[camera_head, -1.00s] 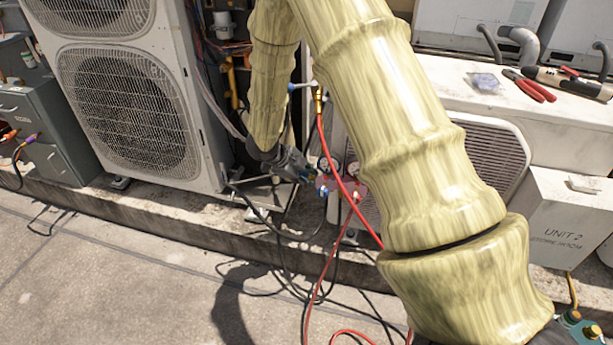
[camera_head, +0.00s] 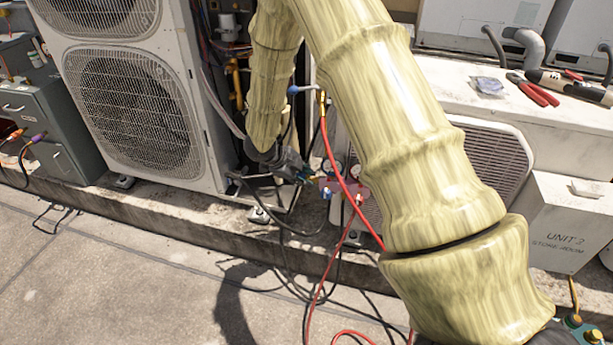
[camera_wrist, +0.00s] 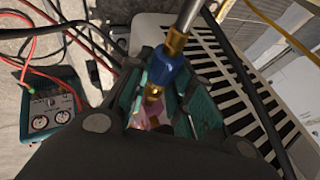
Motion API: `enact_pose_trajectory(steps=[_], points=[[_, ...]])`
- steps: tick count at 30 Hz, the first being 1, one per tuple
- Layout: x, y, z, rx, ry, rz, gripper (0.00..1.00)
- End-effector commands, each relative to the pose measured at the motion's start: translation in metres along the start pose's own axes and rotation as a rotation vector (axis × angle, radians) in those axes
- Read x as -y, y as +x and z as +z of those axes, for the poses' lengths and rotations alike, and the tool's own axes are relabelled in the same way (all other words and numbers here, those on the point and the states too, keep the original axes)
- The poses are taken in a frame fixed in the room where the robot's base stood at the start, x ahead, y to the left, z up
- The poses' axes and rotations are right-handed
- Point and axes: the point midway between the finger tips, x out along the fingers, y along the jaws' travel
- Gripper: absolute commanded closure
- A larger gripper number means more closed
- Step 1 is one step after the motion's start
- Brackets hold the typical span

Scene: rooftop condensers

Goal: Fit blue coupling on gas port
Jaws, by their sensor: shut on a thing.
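The blue coupling (camera_wrist: 163,70) shows in the middle of the wrist view, with brass at both ends. Its upper brass end meets a grey metal tube (camera_wrist: 188,16); I cannot tell whether they are joined or only lined up. My gripper (camera_wrist: 163,103) has its teal fingers on either side of the coupling and is shut on it. In the head view my gripper (camera_head: 308,176) is small and low beside the condenser, and the coupling cannot be made out there. I cannot identify the gas port with certainty.
A gauge manifold (camera_wrist: 48,112) with red and black hoses is at the wrist view's left. A louvred grille (camera_wrist: 235,95) and a black cable lie to the right.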

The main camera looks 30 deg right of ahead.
Motion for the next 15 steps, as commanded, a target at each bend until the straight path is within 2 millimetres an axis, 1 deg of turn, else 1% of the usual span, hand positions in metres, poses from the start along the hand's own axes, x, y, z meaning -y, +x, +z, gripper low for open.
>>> enact_pose_trajectory(steps=[15], points=[[0.0, -0.007, 0.015, 0.001, 0.0, 0.0, 1.0]])
